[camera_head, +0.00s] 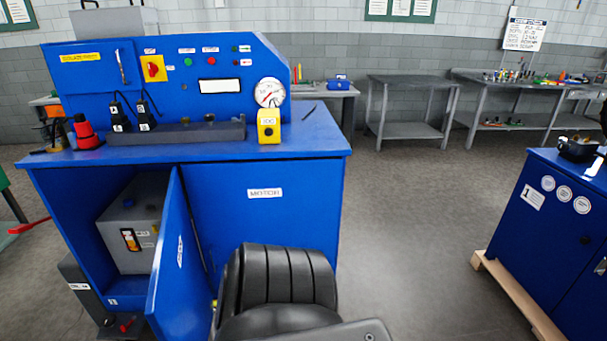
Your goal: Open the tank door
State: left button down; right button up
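The blue tank door (176,262) on the left of the blue crimper bench (265,215) stands open, swung out towards me. Its edge faces me and a small white label shows on its face. Behind it, the open compartment holds a grey tank (128,232) with a blue cap and an orange-edged level gauge. A black ribbed part at the bottom centre hides the bench front beside the door's lower right. I cannot make out either gripper's fingertips in the head view.
A blue cabinet (540,215) on a wooden pallet (515,300) stands at the right. The floor between bench and cabinet is clear.

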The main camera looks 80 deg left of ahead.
aim_at(180, 305)
jog(key=i, duration=2.15)
jog(key=u, duration=4.75)
jog(key=i, duration=0.5)
jog(key=z, duration=0.05)
